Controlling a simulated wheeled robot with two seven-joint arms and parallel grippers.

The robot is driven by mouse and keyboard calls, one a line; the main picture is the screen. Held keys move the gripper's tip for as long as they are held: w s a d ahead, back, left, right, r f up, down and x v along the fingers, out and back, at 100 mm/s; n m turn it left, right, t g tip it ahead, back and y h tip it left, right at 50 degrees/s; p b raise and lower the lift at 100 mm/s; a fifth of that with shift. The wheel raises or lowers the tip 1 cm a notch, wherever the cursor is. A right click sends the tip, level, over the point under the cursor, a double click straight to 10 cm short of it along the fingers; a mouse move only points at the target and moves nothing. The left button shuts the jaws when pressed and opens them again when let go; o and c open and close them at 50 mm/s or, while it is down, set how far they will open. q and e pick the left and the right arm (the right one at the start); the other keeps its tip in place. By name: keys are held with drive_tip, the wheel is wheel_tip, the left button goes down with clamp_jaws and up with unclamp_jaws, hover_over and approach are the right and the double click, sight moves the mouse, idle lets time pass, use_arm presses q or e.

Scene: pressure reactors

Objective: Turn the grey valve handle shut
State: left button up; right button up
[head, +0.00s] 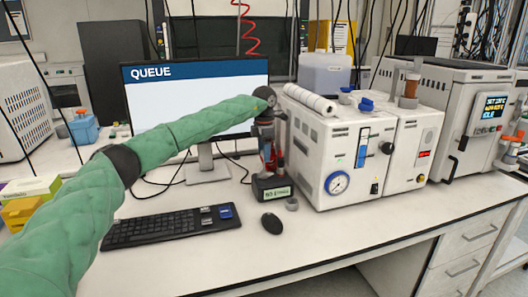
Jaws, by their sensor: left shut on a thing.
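My left gripper (269,158) points down beside the monitor, at the end of the green-sleeved arm. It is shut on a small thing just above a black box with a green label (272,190). Red, blue and grey bits show around the fingertips, too small to tell apart. I cannot make out a grey valve handle for certain. A white reactor unit (325,150) stands right of the gripper, with a round gauge (338,183), a blue upright handle (362,148) and a small black knob (374,187) on its front. My right gripper is out of view.
A keyboard (170,227), a mouse (271,223) and a small grey ring (292,204) lie on the white bench. The monitor (150,100) stands behind my arm. A second white unit (415,150) and a larger machine (462,150) fill the right. The bench front is clear.

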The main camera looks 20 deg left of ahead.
use_arm(q)
drive_tip(key=o, duration=1)
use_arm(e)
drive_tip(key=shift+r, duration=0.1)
use_arm(q)
drive_tip(key=shift+w+r, duration=0.1)
drive_tip(key=shift+r, duration=0.45)
wheel_tip(320, 180, up, 6)
drive_tip(key=shift+f+b, duration=0.1)
drive_tip(key=shift+b, duration=0.6)
drive_tip(key=shift+r, duration=0.45)
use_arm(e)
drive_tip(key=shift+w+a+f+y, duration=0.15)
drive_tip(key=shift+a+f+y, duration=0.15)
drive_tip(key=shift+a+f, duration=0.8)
